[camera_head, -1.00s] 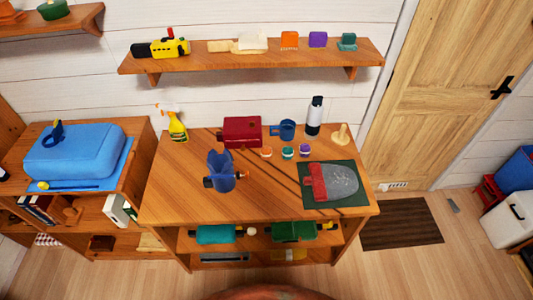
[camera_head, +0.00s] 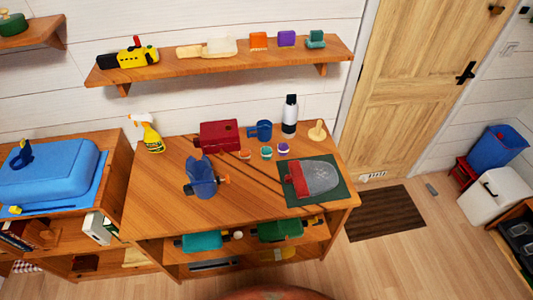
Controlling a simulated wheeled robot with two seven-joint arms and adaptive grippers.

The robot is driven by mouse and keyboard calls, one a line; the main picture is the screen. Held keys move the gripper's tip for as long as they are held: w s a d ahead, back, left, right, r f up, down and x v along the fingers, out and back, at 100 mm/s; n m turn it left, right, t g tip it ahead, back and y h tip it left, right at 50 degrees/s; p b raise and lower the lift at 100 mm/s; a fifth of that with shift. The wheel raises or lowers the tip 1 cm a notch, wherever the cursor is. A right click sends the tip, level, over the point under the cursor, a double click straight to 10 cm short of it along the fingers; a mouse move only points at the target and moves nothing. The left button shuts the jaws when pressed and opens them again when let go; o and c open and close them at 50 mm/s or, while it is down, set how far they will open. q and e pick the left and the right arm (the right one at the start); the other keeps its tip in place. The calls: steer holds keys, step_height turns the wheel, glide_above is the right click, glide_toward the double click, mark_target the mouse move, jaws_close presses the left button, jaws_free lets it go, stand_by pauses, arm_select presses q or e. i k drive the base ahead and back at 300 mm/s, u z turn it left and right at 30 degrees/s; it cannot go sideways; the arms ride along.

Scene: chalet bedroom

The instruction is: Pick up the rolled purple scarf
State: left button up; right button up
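No thing that I can clearly make out as a rolled purple scarf shows in the head view. A small purple item (camera_head: 287,38) sits on the wall shelf, between an orange item and a teal one. It looks blocky, and I cannot tell what it is. Neither of my grippers is in view.
The wall shelf (camera_head: 200,70) hangs above a wooden workbench (camera_head: 150,215).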

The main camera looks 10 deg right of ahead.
mark_target(282, 148)
steer(key=z, duration=1)
steer(key=i, duration=0.4)
steer(key=u, duration=1.45)
